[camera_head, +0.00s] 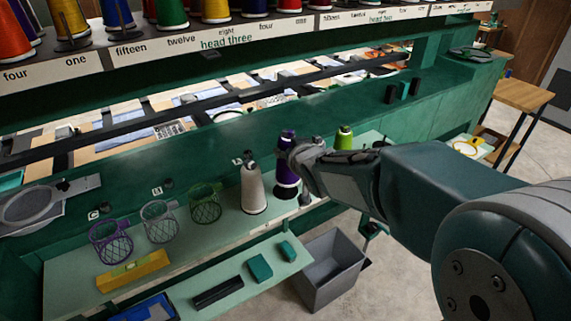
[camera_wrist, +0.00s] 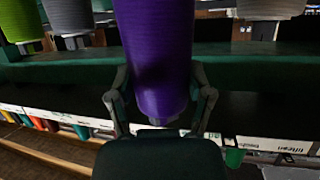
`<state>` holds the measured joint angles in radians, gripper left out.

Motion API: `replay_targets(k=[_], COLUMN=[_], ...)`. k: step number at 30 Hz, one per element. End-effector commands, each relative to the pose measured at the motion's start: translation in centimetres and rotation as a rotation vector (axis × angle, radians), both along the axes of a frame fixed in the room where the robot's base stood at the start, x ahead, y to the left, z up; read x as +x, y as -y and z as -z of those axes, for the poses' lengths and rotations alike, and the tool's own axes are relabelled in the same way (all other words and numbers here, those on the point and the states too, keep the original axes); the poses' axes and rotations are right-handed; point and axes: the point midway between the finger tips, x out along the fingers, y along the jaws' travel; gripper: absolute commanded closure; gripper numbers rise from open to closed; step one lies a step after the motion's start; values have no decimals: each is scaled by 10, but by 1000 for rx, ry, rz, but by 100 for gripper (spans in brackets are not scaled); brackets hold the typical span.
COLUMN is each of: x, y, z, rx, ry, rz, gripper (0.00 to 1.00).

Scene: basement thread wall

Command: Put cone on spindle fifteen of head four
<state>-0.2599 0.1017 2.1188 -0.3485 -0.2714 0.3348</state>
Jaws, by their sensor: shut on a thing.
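A purple cone (camera_head: 287,178) stands upright at my gripper (camera_head: 297,158), beside a white cone over the lower shelf. My gripper is shut on this cone. In the wrist view the purple cone (camera_wrist: 158,55) fills the middle, between the two fingers of my gripper (camera_wrist: 160,105). I cannot tell whether its base touches the shelf. The spindle rack (camera_head: 190,46) along the top carries coloured cones over labels for head three and head two. At the far left, labels four and one show without a head name. No head four label or its spindle fifteen is in view.
The white cone (camera_head: 253,188) stands just left of the purple one, a lime-green cone (camera_head: 344,138) to the right. Wire baskets (camera_head: 205,205) hang further left. A grey bin (camera_head: 330,268) stands on the floor below. A wooden table (camera_head: 521,97) is at right.

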Motion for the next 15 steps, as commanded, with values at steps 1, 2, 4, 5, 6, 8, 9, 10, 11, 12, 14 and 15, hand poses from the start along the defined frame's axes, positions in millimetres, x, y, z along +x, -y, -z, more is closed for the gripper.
replay_targets(k=[1, 2, 4, 5, 6, 8, 9, 10, 11, 12, 14, 15], x=[7, 11, 18, 21, 24, 28, 29, 29, 30, 30, 31, 34], y=[-1, -3, -5, -6, -7, -9, -9, -9, -9, -9, -10, -10], z=[9, 13, 23, 27, 30, 34, 35, 36, 36, 36, 38, 42], rx=[1, 1, 0, -2, -1, -1, -1, -1, -1, -1, -1, -1], ry=[-2, -1, -1, -1, 0, 0, 2, 3, 4, 3, 3, 2], rz=[2, 0, 1, 1, 1, 1, 1, 0, 0, -1, -1, -1], gripper=[88, 88, 88, 88, 88, 88, 88, 88, 88, 88, 88, 88])
